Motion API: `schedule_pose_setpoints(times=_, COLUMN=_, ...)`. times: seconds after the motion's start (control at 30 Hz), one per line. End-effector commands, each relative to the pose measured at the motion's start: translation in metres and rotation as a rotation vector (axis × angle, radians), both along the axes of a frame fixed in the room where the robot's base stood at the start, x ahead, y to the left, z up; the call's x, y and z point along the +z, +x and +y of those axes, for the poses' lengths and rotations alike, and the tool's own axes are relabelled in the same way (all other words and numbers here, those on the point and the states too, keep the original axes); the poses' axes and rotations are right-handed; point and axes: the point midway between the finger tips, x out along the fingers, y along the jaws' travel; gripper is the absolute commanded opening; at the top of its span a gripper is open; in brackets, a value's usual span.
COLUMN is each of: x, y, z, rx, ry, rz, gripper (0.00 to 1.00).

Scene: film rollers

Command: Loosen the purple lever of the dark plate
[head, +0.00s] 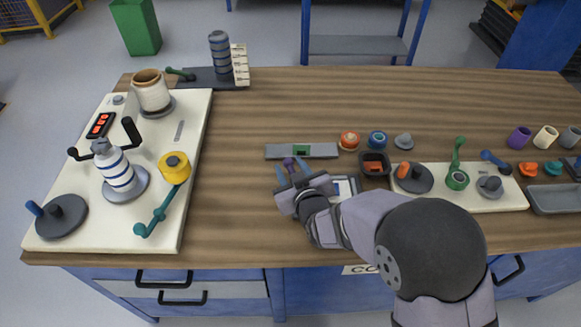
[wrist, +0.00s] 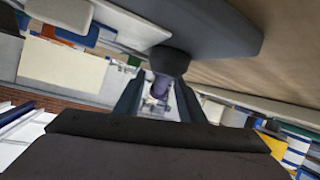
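The plate is largely hidden there by the gripper.
A grey bar with a green window (head: 318,151) lies just behind the gripper. A dark square tray (head: 374,170) and a cream board (head: 480,199) with levers stand to the right. A white board (head: 200,112) with rollers is on the left; bare wood lies between.

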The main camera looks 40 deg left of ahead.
Motion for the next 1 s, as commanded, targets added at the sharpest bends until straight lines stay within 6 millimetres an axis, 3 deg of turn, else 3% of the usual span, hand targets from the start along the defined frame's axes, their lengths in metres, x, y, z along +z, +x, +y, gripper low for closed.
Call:
schedule_pose_setpoints(times=0.13, x=0.0000, y=0.0000, z=-0.0001, rx=0.000, ry=0.000, rz=0.000, gripper=0.36)
schedule_pose_setpoints(times=0.3, x=0.0001, y=-0.0001, z=-0.0002, rx=0.000, ry=0.000, rz=0.000, gripper=0.00)
schedule_pose_setpoints(times=0.67, x=0.0000, y=-0.0012, z=0.0001, rx=0.025, ry=0.000, rz=-0.001, gripper=0.00)
schedule_pose_setpoints(times=1.0, x=-0.0002, y=-0.0085, z=0.0020, rx=0.169, ry=0.000, rz=-0.001, gripper=0.00)
